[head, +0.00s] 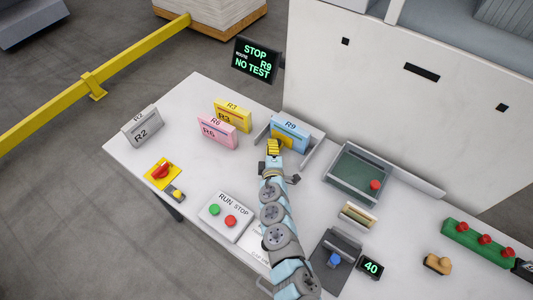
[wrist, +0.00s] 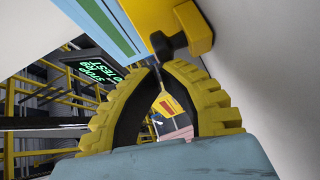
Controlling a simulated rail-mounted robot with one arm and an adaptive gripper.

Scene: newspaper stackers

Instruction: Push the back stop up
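The likely back stop is a yellow piece (head: 290,134) on the front of the light blue R9 unit (head: 291,124), which stands between grey side rails. I cannot be sure it is the stop. In the wrist view a yellow block (wrist: 192,27) with a dark stem appears just beyond my fingertips, at the top. My gripper (head: 273,146) is at the front left of the R9 unit. In the wrist view its yellow curved fingers (wrist: 160,68) come close together at the tips, with a gap between them lower down. Contact with the stem is unclear.
Pink R6 (head: 217,131) and yellow R3 (head: 232,115) units stand left of my gripper, and a grey R2 unit (head: 142,127) farther left. A RUN/STOP box (head: 226,217) is in front. A sign (head: 257,60) reads STOP, R9, NO TEST. A green tray (head: 362,173) stands right.

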